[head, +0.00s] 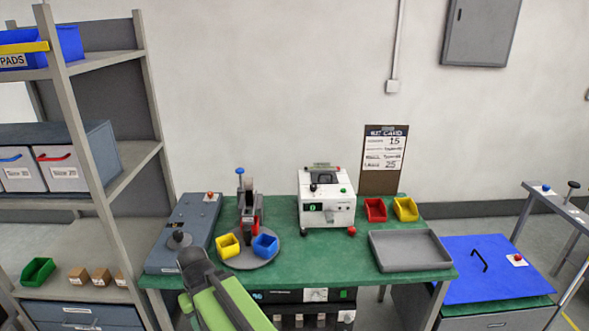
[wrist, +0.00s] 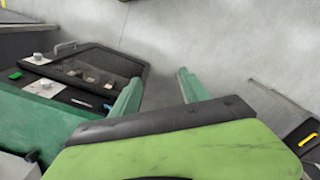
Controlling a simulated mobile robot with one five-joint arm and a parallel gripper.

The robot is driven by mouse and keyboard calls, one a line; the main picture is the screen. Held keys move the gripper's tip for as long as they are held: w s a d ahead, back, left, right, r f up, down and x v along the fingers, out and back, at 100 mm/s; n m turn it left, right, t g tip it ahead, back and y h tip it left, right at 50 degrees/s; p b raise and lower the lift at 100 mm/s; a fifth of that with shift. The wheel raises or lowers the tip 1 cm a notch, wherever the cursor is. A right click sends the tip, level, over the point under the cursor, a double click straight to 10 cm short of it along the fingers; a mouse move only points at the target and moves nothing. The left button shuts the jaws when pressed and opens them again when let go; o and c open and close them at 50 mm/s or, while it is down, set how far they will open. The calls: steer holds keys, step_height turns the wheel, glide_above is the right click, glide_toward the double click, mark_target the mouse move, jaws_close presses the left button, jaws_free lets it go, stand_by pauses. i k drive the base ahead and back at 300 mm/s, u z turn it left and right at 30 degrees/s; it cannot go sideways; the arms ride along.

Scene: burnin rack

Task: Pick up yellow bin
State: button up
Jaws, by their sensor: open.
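One small yellow bin (head: 228,246) stands on a round grey plate (head: 248,258) at the left of the green bench, beside a blue bin (head: 265,246). A second yellow bin (head: 405,209) stands at the back right of the bench, beside a red bin (head: 375,210). My gripper (wrist: 157,92) is open and empty in the wrist view, with bare grey floor or wall between its fingers. No yellow bin shows in the wrist view. In the head view my green arm rises at the bottom, in front of the bench; the fingertips cannot be made out there.
On the green bench (head: 330,262) stand a white tester (head: 326,207), a grey tray (head: 410,251) and a lever press (head: 247,205). Shelving (head: 100,75) stands at left, with a green bin (head: 38,271). Black under-bench equipment (wrist: 92,74) lies left of my fingers.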

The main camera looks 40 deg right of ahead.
mark_target(406, 209)
steer(key=z, duration=1.85)
steer(key=k, duration=0.8)
steer(key=i, duration=0.8)
steer(key=z, duration=0.15)
steer(key=k, duration=0.65)
steer(key=u, duration=0.45)
steer(key=i, duration=0.95)
steer(key=u, duration=0.4)
